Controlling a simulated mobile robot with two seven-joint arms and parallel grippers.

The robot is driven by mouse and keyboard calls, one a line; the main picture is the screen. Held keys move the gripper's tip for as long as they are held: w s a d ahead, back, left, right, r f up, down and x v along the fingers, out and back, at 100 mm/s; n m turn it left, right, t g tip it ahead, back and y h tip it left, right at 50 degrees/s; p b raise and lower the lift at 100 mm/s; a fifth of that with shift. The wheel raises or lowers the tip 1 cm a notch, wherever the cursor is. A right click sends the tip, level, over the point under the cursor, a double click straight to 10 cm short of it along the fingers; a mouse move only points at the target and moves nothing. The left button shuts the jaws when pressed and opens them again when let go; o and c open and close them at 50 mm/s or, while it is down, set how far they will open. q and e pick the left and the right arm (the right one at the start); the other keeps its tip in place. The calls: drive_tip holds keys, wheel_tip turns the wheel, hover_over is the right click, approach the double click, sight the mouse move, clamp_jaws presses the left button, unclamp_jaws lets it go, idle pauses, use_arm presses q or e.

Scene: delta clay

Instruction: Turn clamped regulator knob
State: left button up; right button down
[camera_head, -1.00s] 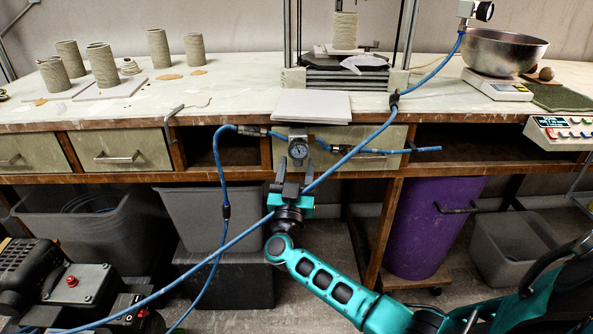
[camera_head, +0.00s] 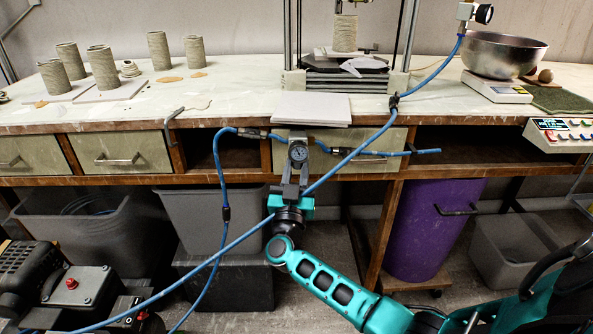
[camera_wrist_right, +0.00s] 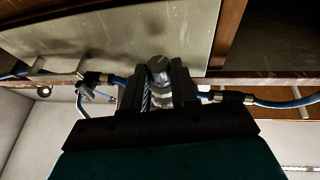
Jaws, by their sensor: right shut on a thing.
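The regulator (camera_head: 298,153) hangs at the front edge of the bench, with a round dial gauge facing me and blue hoses on both sides. My right gripper (camera_head: 294,180) has come up from below and is shut on the regulator's lower part, where the knob is. In the right wrist view, the grey knob (camera_wrist_right: 158,70) sits between the two dark fingers (camera_wrist_right: 160,90). The fingers and gauge hide part of the knob in the head view. My left gripper is not in view.
A white board (camera_head: 310,107) lies on the bench above the regulator. Drawers (camera_head: 120,153) and grey bins (camera_head: 205,215) are below. A purple bin (camera_head: 430,225) stands at the right.

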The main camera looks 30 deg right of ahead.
drive_tip(key=n+t+y+p, duration=0.2)
drive_tip(key=y, duration=0.1)
drive_tip(key=shift+s+d+r+p, duration=0.2)
drive_tip(key=shift+p, duration=0.2)
drive_tip(key=t+y, duration=0.1)
drive_tip(key=n+y, duration=0.1)
drive_tip(key=y, duration=0.1)
drive_tip(key=shift+d+f+n+t, duration=0.15)
drive_tip(key=shift+n+t, duration=0.15)
drive_tip(key=shift+t, duration=0.1)
drive_tip(key=shift+f+n+t+y, duration=0.1)
drive_tip(key=shift+n+t+y, duration=0.45)
drive_tip(key=shift+y, duration=0.75)
drive_tip(key=c, duration=0.9)
unclamp_jaws()
drive_tip(key=shift+g, duration=0.25)
drive_tip(key=shift+s, duration=0.1)
drive_tip(key=p+v, duration=0.1)
drive_tip(key=v, duration=1.1)
drive_tip(key=shift+s+f+p, duration=0.25)
drive_tip(key=shift+s+p, duration=0.05)
drive_tip(key=shift+s, duration=0.05)
